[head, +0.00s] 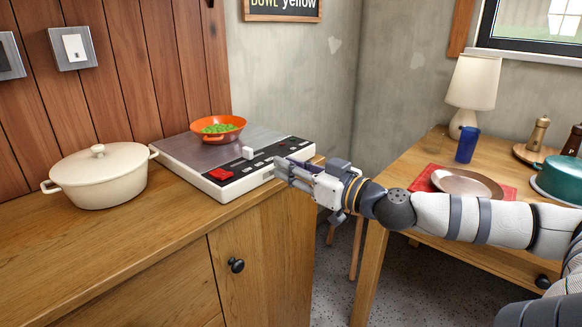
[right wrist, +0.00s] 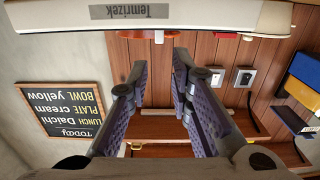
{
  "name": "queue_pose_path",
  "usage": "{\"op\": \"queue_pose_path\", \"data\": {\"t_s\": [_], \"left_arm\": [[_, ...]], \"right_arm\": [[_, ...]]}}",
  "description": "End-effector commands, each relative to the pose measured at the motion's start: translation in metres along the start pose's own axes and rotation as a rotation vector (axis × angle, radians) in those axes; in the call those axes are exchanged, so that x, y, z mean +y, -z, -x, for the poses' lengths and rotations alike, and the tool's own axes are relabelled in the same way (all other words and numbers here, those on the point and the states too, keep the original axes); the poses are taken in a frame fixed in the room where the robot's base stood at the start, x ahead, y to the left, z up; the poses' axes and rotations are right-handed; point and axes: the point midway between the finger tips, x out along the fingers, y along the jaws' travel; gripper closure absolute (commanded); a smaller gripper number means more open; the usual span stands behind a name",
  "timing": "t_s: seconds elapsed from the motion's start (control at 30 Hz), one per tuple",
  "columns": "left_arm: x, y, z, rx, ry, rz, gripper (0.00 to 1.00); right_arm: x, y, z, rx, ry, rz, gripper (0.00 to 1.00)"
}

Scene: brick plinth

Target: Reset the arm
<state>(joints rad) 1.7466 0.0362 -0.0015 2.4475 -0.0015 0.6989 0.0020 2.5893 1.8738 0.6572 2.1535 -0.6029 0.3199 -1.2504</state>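My right arm reaches in from the right side of the head view. Its gripper (head: 281,171) hangs just off the right front edge of the white cooktop (head: 257,183), above the floor gap beside the cabinet. In the right wrist view the two purple-padded fingers (right wrist: 160,68) stand apart with nothing between them. That view is upside down, with the cooktop's labelled front (right wrist: 70,14) beyond the fingertips. My left gripper is in neither view.
On the cooktop are an orange bowl (head: 205,133) of green pieces, a small white block (head: 248,152) and a red item (head: 221,174). A cream pot (head: 98,182) stands left. The right table (head: 419,165) holds a plate (head: 467,184), blue cup (head: 467,145), lamp (head: 473,82) and teal pot (head: 559,181).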

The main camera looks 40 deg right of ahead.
Motion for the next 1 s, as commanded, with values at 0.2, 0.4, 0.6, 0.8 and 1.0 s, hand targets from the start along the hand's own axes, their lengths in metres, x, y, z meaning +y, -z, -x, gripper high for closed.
{"op": "queue_pose_path", "data": {"t_s": [0.2, 0.4, 0.6, 0.8, 1.0], "left_arm": [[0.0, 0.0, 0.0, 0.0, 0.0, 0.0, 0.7], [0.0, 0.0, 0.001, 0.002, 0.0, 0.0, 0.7], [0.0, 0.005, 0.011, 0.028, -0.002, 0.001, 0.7], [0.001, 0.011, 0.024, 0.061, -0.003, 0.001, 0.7], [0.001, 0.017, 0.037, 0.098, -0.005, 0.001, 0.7]], "right_arm": [[0.0, 0.0, 0.0, 0.0, 0.0, 0.0, 0.8], [-0.007, -0.004, -0.002, -0.017, 0.017, -0.007, 0.8], [-0.125, -0.088, -0.001, -0.36, 0.241, -0.177, 0.8], [-0.234, -0.219, 0.102, -0.939, 0.321, -0.344, 0.8], [-0.258, -0.3, 0.273, -1.5, 0.162, -0.303, 0.8]]}}
